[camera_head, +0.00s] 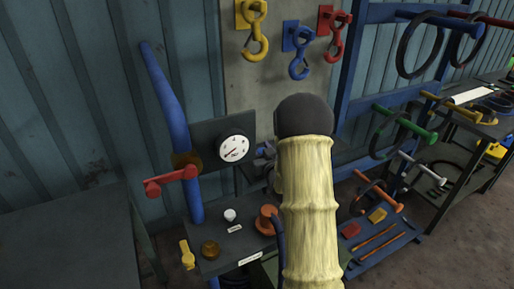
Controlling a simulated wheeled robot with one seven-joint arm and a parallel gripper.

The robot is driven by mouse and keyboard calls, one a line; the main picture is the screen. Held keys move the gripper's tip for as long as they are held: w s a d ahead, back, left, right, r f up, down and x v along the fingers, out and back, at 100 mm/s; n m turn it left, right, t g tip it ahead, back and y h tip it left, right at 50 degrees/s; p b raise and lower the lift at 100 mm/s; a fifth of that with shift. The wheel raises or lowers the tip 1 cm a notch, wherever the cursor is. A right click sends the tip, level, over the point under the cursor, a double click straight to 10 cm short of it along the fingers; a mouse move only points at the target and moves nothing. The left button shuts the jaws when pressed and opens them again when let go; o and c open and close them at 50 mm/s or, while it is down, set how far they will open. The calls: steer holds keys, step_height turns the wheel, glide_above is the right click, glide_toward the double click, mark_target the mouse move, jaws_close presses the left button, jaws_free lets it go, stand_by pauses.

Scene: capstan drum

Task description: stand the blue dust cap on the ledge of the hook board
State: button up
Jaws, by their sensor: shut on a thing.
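The hook board (278,88) is a pale grey-beige panel on the far wall. A yellow hook (254,40), a blue hook (299,60) and a red hook (333,38) hang on its upper part. My arm rises in front of the board's lower part and hides the middle there, so I cannot make out the ledge. Small grey-blue shapes (264,151) show just left of my arm. I cannot tell what they are. I cannot pick out the blue dust cap for certain. My gripper does not show clearly and seems hidden behind my arm.
A white-faced gauge (234,149) on a dark panel, a tall blue lever (165,95) and a red handle (170,181) stand left. A dark bench (232,243) holds an orange spool (267,219) and small knobs. A blue rack (352,98) with coloured pegs and hoops stands right.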

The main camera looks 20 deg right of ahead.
steer(key=shift+s+d+f, duration=0.15)
steer(key=shift+d, duration=0.3)
steer(key=shift+a, duration=0.2)
steer(key=o, duration=1)
steer(key=shift+a, duration=0.1)
steer(key=shift+c, duration=0.2)
steer(key=shift+s+a+b, duration=0.15)
steer(key=shift+s+b, duration=0.3)
steer(key=shift+s, duration=1.45)
steer(key=shift+s+a+b, duration=0.15)
steer(key=shift+s+b, duration=0.3)
steer(key=shift+s, duration=1.4)
